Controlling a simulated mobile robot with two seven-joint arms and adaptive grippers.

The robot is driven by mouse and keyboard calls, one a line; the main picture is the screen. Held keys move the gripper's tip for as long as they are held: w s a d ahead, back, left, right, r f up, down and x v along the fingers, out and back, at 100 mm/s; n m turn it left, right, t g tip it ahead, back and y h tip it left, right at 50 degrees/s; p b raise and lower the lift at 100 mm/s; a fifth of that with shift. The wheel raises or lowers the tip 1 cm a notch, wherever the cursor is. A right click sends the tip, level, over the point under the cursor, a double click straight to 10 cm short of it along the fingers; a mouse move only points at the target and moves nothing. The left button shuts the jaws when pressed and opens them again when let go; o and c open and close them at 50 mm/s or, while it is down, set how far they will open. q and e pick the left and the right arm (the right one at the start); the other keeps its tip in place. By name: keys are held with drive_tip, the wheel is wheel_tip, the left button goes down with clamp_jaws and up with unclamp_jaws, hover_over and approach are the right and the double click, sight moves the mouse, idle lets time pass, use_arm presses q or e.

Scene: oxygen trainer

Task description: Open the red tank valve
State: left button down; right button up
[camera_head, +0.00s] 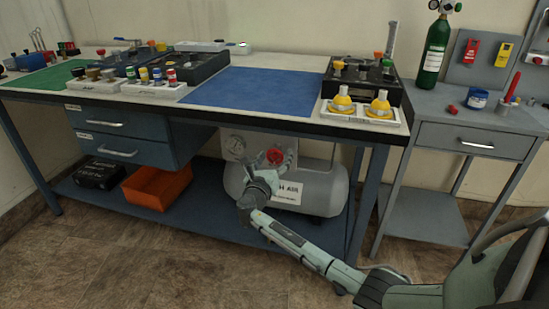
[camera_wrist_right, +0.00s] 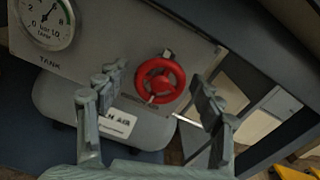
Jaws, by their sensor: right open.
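The red tank valve (camera_head: 275,156) is a round handwheel on a grey panel at the front of a grey tank (camera_head: 322,190) under the workbench. In the right wrist view the valve (camera_wrist_right: 160,80) shows whole, with a red hub and spokes. My right gripper (camera_head: 273,164) reaches in from the lower right and is just in front of the valve. In the right wrist view its open fingers (camera_wrist_right: 157,90) stand to the left and right of the wheel, with a gap on each side. I see no contact. My left gripper is not in view.
A pressure gauge (camera_wrist_right: 42,22) marked TANK sits left of the valve. The bench top (camera_head: 300,122) hangs over the tank, and a bench leg (camera_head: 368,205) stands to its right. An orange bin (camera_head: 158,188) and a black case (camera_head: 98,173) lie on the lower shelf to the left.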

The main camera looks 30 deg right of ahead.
drive_tip(key=v, duration=1.2)
drive_tip(key=shift+d, duration=0.1)
drive_tip(key=x, duration=1.2)
drive_tip(key=shift+w, duration=0.1)
